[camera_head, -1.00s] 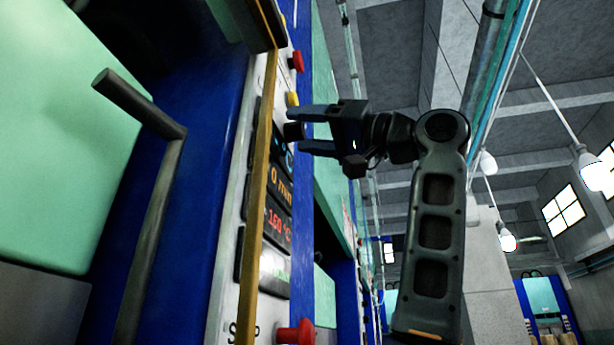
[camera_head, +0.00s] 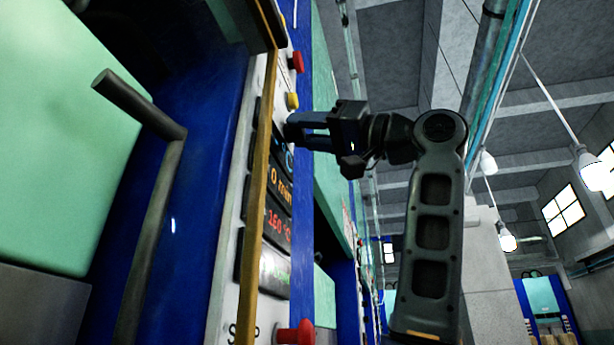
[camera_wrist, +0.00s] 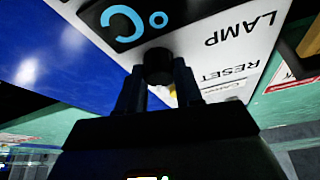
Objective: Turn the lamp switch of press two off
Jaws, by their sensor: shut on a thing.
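The lamp switch (camera_wrist: 158,66) is a small black knob on the white control panel (camera_wrist: 225,50), beside the printed word LAMP in the wrist view. My gripper (camera_wrist: 158,88) is shut on the knob, one finger on each side of it. In the head view my gripper (camera_head: 300,131) reaches left to the panel from the arm, and its fingers hide most of the knob. I cannot read the switch's position.
Below the gripper are displays (camera_head: 278,228) with red and orange digits. Red buttons (camera_head: 297,62) and (camera_head: 296,333) stick out above and below, with a yellow button (camera_head: 292,100) close above the fingers. A grey handle (camera_head: 150,200) stands out at left.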

